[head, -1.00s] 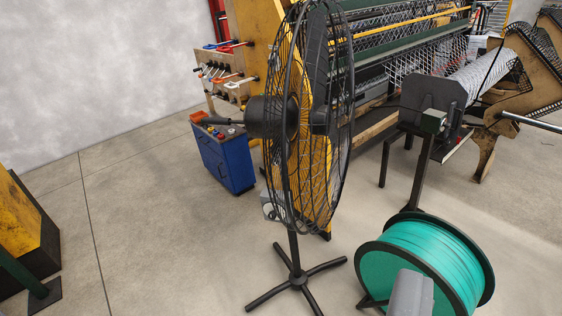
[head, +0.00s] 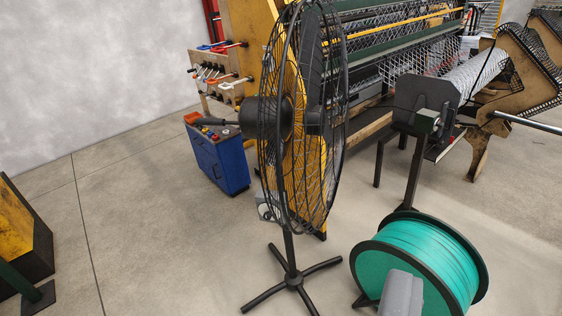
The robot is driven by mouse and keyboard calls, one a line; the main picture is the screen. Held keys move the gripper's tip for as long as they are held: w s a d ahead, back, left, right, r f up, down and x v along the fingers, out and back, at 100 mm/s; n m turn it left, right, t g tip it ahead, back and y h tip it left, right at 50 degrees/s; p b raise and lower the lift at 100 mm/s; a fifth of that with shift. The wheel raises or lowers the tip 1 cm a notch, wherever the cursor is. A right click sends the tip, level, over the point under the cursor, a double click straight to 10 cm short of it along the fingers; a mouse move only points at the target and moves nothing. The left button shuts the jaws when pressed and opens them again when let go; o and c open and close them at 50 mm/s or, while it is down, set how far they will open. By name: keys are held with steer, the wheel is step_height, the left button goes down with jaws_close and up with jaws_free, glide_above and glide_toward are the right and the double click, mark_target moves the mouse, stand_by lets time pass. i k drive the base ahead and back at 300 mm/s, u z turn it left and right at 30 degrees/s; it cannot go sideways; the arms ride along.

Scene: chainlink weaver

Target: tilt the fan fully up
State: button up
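A black pedestal fan (head: 268,118) stands upright in the middle of the view, seen from the side. Its round wire cage faces right, close to vertical. The motor housing is at the cage's left, with a dark handle (head: 214,122) sticking out to the left. The pole runs down to a base with several legs (head: 293,281) on the floor. A grey rounded part (head: 401,294) at the bottom edge looks like part of my arm or gripper. No fingertips show, so I cannot tell whether my gripper is open or shut. It appears apart from the fan.
A large spool of green wire (head: 423,262) stands right of the fan base. A blue tool cabinet (head: 220,160) and the weaving machine (head: 385,55) are behind it. A yellow and black block (head: 22,232) is at the left. The floor between block and fan is clear.

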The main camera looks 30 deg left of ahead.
mark_target(270, 118)
steer(key=z, duration=1.95)
steer(key=k, duration=1.05)
steer(key=u, duration=1.95)
steer(key=i, duration=1.05)
